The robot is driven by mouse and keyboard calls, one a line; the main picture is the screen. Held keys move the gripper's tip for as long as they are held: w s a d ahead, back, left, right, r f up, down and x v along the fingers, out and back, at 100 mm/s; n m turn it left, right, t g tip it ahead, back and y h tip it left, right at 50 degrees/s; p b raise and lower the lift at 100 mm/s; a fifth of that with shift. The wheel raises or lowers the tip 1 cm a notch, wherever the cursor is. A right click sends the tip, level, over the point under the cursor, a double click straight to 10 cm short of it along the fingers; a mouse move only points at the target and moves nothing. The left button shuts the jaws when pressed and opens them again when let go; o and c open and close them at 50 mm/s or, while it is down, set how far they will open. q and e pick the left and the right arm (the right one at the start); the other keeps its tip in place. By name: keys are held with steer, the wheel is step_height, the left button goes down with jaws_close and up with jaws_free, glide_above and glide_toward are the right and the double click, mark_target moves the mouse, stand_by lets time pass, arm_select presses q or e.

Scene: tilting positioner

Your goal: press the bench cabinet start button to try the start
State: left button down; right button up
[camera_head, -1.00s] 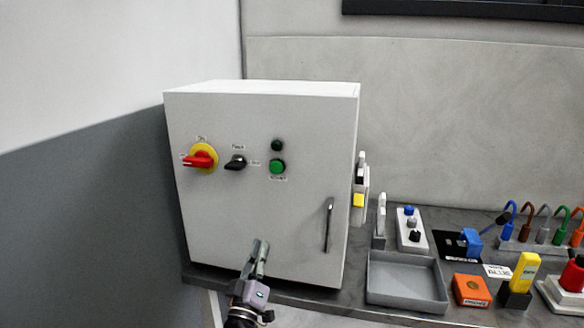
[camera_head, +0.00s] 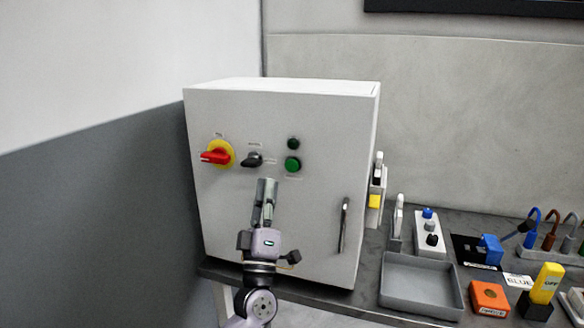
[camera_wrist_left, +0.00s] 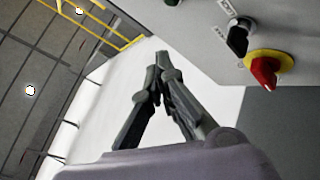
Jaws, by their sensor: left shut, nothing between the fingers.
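The light grey bench cabinet (camera_head: 310,225) stands at the left end of the bench. Its green start button (camera_head: 292,164) is on the upper front face, below a small dark green lamp (camera_head: 293,143). To the left are a black selector knob (camera_head: 252,159) and a red rotary switch (camera_head: 216,157) on a yellow disc. My left gripper (camera_head: 267,182) is shut and empty, pointing up in front of the cabinet, below and left of the green button and apart from it in the picture. In the left wrist view its fingertips (camera_wrist_left: 160,58) meet; the black knob and red switch show at upper right. My right gripper is not in view.
A door handle (camera_head: 344,225) stands out on the cabinet's right front. To the right on the bench are an empty grey tray (camera_head: 420,302), an orange block (camera_head: 489,298), a yellow piece (camera_head: 547,283) in a black holder, and several coloured cables. The wall is on the left.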

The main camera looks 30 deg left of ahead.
mark_target(292, 166)
arm_select(q)
steer(key=shift+w+a+b, duration=0.35)
steer(key=shift+w+b, duration=0.25)
steer(key=shift+w, duration=0.8)
steer(key=shift+w+a+b, duration=0.3)
steer(key=shift+w+b, duration=0.25)
steer(key=shift+w, duration=0.9)
steer(key=shift+w+a+b, duration=0.35)
steer(key=shift+w+b, duration=0.25)
steer(key=shift+w, duration=0.8)
steer(key=shift+w, duration=0.1)
steer(key=shift+w+a, duration=0.1)
steer(key=shift+w, duration=0.2)
steer(key=shift+w+a+b, duration=0.1)
steer(key=shift+w+b, duration=0.3)
steer(key=shift+b, duration=0.1)
steer(key=shift+s, duration=0.15)
steer(key=shift+s+d+p, duration=0.2)
steer(key=shift+s+p, duration=0.35)
steer(key=shift+s, duration=0.15)
